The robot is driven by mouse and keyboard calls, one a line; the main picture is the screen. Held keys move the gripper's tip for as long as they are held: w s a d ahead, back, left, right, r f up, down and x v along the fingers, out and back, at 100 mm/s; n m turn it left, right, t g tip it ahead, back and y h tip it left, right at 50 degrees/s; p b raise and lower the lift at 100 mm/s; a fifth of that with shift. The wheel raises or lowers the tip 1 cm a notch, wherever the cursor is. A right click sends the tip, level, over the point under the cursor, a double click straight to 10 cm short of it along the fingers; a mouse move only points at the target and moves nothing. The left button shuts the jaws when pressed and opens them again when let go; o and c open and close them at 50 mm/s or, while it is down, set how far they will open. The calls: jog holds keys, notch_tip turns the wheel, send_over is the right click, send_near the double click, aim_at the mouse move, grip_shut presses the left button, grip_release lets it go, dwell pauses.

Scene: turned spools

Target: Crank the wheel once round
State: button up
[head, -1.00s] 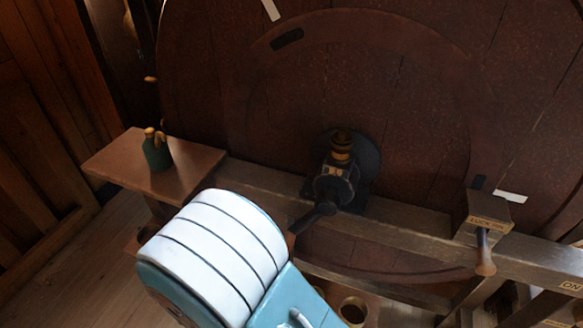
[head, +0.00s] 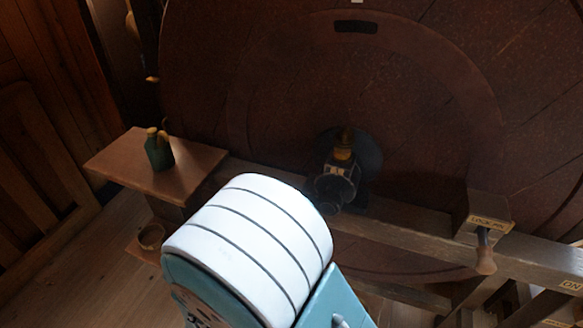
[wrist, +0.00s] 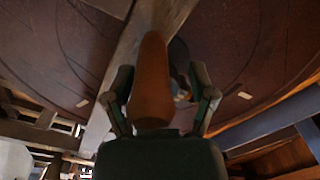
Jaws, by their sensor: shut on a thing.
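The large dark brown wheel (head: 440,90) fills the back of the head view, with a dark slot (head: 356,26) near its top. Its black hub (head: 338,180) with a brass-coloured part sits at the centre, above a wooden beam. The crank arm is mostly hidden behind my white and teal arm. In the wrist view, my gripper (wrist: 160,88) has a finger on each side of the upright orange-brown wooden handle (wrist: 152,75) and is shut on it. The wheel (wrist: 50,50) shows behind.
A wooden block labelled as a lock pin, with a wooden knob (head: 485,258), stands on the beam (head: 410,228) at right. A green oil can (head: 158,150) sits on a small shelf (head: 125,165) at left. A small bowl (head: 151,236) is below it.

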jog(key=shift+w+a+r+m, duration=0.2)
jog(key=shift+r+m, duration=0.35)
jog(key=shift+w+a+r+m, duration=0.15)
jog(key=shift+a+r+m, duration=0.05)
jog(key=shift+r+m, duration=0.35)
jog(key=shift+d+r+m, duration=0.75)
jog(key=shift+r+m, duration=5.25)
jog(key=shift+r, duration=1.25)
jog(key=s+d+r+m, duration=0.4)
jog(key=d+r+m, duration=0.1)
jog(key=d+m, duration=0.2)
jog(key=shift+d, duration=0.3)
